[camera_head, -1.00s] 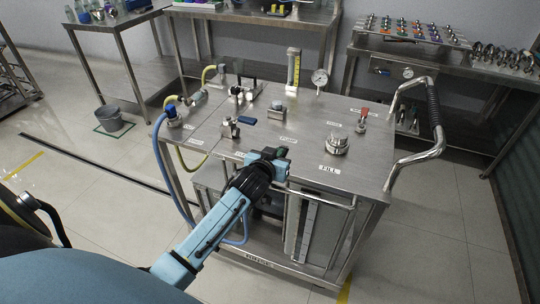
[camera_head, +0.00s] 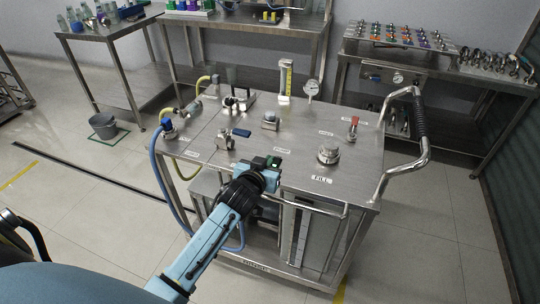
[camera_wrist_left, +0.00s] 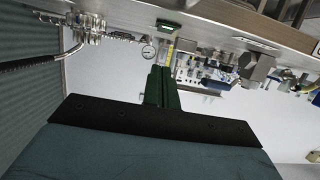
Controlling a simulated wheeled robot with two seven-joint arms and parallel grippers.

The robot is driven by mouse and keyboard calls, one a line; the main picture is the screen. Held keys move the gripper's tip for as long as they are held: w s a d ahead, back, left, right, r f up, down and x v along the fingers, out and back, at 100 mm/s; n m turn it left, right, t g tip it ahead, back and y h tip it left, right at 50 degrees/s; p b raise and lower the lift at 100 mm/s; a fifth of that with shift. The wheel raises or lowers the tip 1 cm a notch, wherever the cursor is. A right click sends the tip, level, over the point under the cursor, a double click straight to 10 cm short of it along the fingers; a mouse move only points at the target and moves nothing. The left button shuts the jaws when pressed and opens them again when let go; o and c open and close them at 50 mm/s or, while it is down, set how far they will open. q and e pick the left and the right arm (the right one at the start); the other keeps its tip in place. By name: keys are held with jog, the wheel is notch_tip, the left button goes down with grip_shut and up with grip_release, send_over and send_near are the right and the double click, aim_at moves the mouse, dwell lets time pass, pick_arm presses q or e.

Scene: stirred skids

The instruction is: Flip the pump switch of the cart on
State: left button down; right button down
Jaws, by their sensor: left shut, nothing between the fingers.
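The steel cart (camera_head: 215,150) stands in front of me. A small green switch (camera_head: 275,162) is on its top near the front edge, below a PUMP label (camera_head: 283,151). A bright green patch shows on it. In the left wrist view, which is upside down, the switch (camera_wrist_left: 168,27) shows as a green-framed block at the cart's surface. My left gripper (camera_head: 268,174) is at the cart's front edge, close to the switch. Its dark green fingers (camera_wrist_left: 161,70) are shut and empty, with a visible gap to the switch in the wrist view. My right gripper is out of view.
A blue-handled valve (camera_head: 241,132), a grey block (camera_head: 270,120), a fill cap (camera_head: 328,154) and a red-handled valve (camera_head: 353,124) stand on the cart top. A bent handle (camera_head: 423,140) sticks out at the right. Hoses hang at the left. Benches stand behind.

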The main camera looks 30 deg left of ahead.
pick_arm(q)
jog(key=s+d, duration=0.1)
jog(key=s, duration=0.6)
jog(key=shift+s+r+p, duration=0.35)
jog(key=shift+r+p, duration=0.05)
jog(key=shift+r, duration=0.05)
jog(key=shift+d, duration=0.1)
